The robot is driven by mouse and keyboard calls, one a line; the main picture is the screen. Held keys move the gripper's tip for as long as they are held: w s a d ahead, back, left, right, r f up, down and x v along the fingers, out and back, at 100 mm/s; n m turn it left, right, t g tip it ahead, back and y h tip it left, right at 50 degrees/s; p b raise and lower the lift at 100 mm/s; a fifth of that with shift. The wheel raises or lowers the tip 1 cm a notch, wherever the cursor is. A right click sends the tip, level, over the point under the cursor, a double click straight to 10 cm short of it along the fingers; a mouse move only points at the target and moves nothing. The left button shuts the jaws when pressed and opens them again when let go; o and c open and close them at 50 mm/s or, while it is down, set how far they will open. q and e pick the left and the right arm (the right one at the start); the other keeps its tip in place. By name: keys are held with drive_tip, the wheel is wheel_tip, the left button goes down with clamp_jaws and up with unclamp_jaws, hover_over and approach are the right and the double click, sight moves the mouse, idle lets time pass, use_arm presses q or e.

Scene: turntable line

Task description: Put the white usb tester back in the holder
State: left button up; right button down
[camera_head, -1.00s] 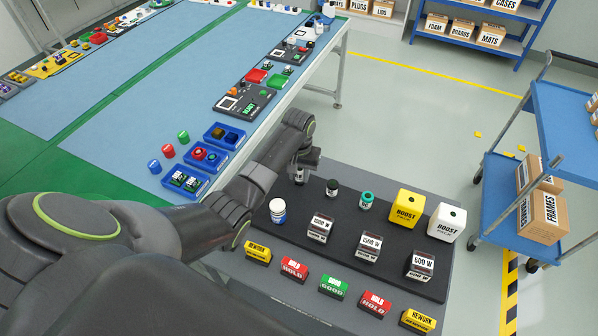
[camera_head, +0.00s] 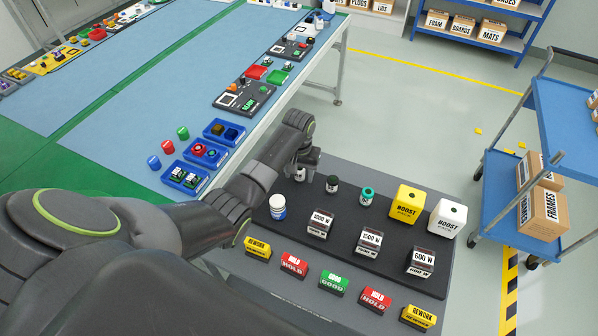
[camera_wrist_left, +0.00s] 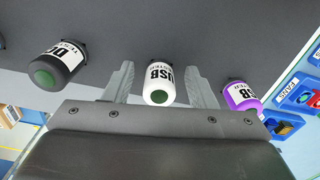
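The white USB tester (camera_wrist_left: 159,81), with a round green end, is between the two fingers of my left gripper (camera_wrist_left: 158,84) in the left wrist view. Gaps show on both sides of it, so the gripper is open around it. In the head view my left gripper (camera_head: 306,168) is low at the far left edge of the dark mat, and the tester is mostly hidden. A black DC tester (camera_wrist_left: 58,64) and a purple tester (camera_wrist_left: 240,95) flank it. No holder can be clearly identified. My right gripper is not in view.
The dark mat (camera_head: 405,273) carries a blue-and-white bottle (camera_head: 277,206), a teal-topped jar (camera_head: 366,196), clear weight-marked blocks (camera_head: 369,241) and two BOOST cubes (camera_head: 407,205). Coloured label blocks (camera_head: 334,283) line the front. Blue trays (camera_head: 186,178) sit on the table at left.

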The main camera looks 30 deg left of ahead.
use_arm(q)
drive_tip(key=shift+r, duration=0.1)
wheel_tip(320, 180, up, 17)
drive_tip(key=p, duration=0.4)
drive_tip(key=shift+s+p, duration=0.15)
drive_tip(key=shift+p, duration=0.2)
